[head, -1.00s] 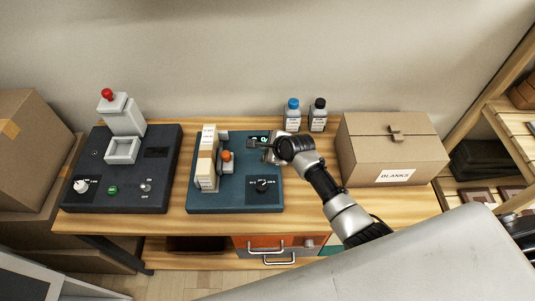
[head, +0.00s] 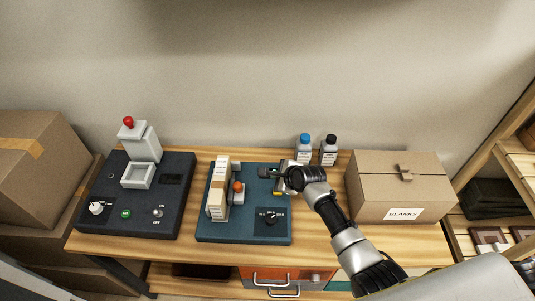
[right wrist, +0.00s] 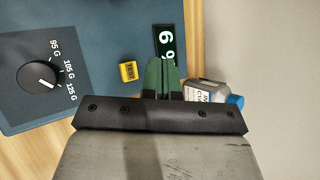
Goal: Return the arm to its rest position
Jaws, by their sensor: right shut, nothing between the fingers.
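My right arm reaches in from the lower right of the head view. My right gripper (head: 279,182) hangs over the right side of the blue-green machine (head: 243,236), close to its small display (head: 268,171). In the right wrist view the two green-padded fingers (right wrist: 162,78) are together, with nothing held. Just beyond them are the display (right wrist: 166,43) with light digits and a yellow button (right wrist: 128,71). I cannot tell whether the fingertips touch the machine. My left arm and gripper are not in view.
A black press (head: 130,222) with a red knob stands at left. Two bottles, blue-capped (head: 304,150) and black-capped (head: 328,150), stand behind my gripper; the blue-capped one is close. A cardboard box (head: 400,185) marked BLANKS is right. Bare wooden tabletop (head: 325,255) lies in front.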

